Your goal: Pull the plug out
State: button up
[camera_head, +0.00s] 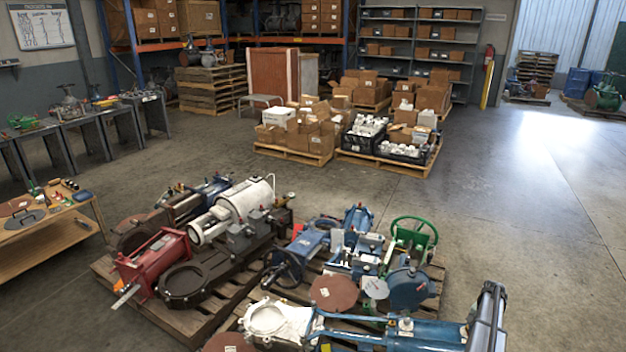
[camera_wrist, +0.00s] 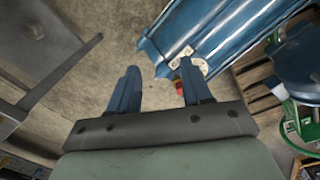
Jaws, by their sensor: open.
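My gripper (camera_wrist: 158,82) shows in the wrist view with its two blue fingers apart and nothing between them. A small red fitting (camera_wrist: 180,90), possibly the plug, is partly hidden by the right finger. It sits close to a light metal bracket (camera_wrist: 183,58) on the side of a blue cylinder (camera_wrist: 210,35). I cannot tell whether the finger touches it. In the head view a long blue cylinder (camera_head: 435,332) lies at the bottom right, but no plug can be clearly made out on it.
Pallets with valves and actuators fill the foreground: a red actuator (camera_head: 158,262), a white cylinder (camera_head: 240,205) and a green handwheel (camera_head: 414,232). A wooden bench (camera_head: 45,245) stands at the left. Boxes on pallets (camera_head: 300,140) stand behind. The floor at right is clear.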

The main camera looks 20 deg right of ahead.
jog(key=w+d+m, duration=0.2)
jog(key=d, duration=0.1)
jog(key=w+d+m, duration=0.2)
jog(key=d+m, duration=0.1)
jog(key=w+d+f+m, duration=0.1)
jog(key=w+d+m, duration=0.1)
jog(key=d+m, duration=0.1)
jog(key=shift+w, duration=0.35)
jog(key=m, duration=0.5)
jog(key=shift+s, duration=0.1)
jog(key=shift+f, duration=0.2)
jog(key=shift+s+d+f, duration=0.1)
jog(key=shift+d+f, duration=0.05)
jog(key=shift+f, duration=2.05)
jog(key=shift+s+d+f, duration=0.1)
jog(key=shift+f, duration=2.05)
jog(key=shift+c, duration=0.5)
